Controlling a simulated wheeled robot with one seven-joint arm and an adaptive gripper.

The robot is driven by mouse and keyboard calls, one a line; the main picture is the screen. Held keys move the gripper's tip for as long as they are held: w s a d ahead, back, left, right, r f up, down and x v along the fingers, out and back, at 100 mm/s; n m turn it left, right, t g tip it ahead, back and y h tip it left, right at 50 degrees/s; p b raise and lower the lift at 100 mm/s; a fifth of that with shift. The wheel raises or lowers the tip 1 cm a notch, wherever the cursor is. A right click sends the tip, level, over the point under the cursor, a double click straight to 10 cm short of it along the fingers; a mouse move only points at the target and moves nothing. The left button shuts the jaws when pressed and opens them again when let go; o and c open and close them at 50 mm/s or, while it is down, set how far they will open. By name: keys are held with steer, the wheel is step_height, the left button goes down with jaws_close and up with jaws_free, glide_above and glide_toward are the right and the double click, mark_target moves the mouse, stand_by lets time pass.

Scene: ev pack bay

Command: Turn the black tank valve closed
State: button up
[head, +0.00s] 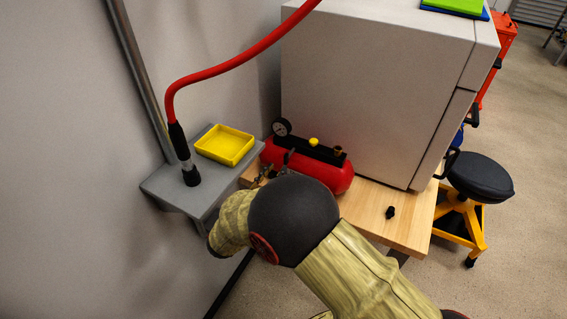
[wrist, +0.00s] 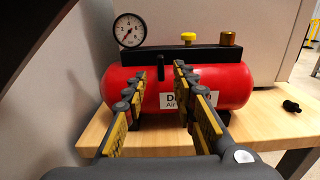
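A red air tank (wrist: 234,84) lies on a wooden bench, with a label partly hidden by my fingers. A black bar (wrist: 205,53) runs along its top. A short upright black piece, which looks like the tank valve's handle (wrist: 163,73), shows at the front of this bar in the wrist view. My gripper (wrist: 160,72) is open, its two fingers pointing at the tank, with the black handle showing between the fingertips. I cannot tell whether they touch it. In the head view the tank (head: 333,177) is partly hidden by my arm, and my gripper (head: 277,168) is at its left end.
A dial gauge (wrist: 129,30), a yellow knob (wrist: 188,37) and a brass fitting (wrist: 228,39) stand on the tank. A loose black part (head: 390,212) lies on the bench (head: 408,225). A grey shelf (head: 160,184) holds a yellow tray (head: 247,153). A large grey cabinet (head: 370,90) stands behind.

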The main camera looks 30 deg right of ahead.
mark_target(285, 160)
steer(key=b+x, duration=0.1)
steer(key=x, duration=0.5)
steer(key=shift+b, duration=0.35)
steer(key=shift+c, duration=1.1)
steer(key=c, duration=0.4)
jaws_close()
